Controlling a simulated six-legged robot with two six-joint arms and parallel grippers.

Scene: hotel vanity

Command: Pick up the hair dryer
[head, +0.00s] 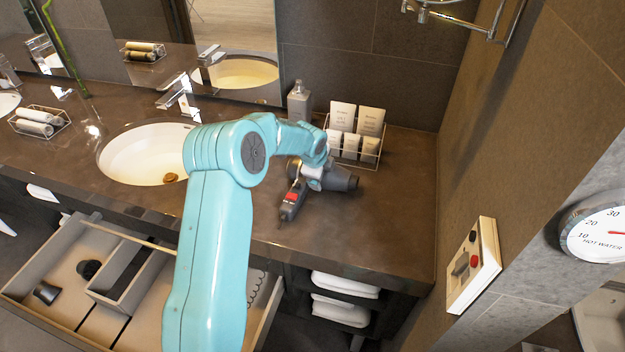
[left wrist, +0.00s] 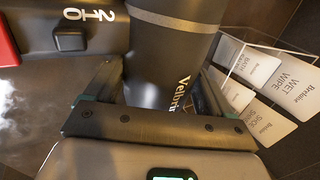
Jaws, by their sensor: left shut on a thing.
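The dark grey hair dryer (head: 340,180) is at the right part of the vanity counter, with its handle (head: 292,202) and red switch towards the front. My left gripper (head: 313,172) is at the dryer's barrel, partly hidden by my teal arm. In the left wrist view the dryer's barrel (left wrist: 160,60) stands between the two fingers of the gripper (left wrist: 150,100), which is shut on it. The handle with its red part reaches to the left there. I cannot tell whether the dryer touches the counter. My right gripper is not in view.
A wire rack of white toiletry packets (head: 357,135) stands just behind the dryer, beside a grey bottle (head: 299,101). The sink (head: 140,160) is to the left. An open drawer (head: 45,268) juts out below. The counter (head: 400,215) is clear to the dryer's right, up to the wall.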

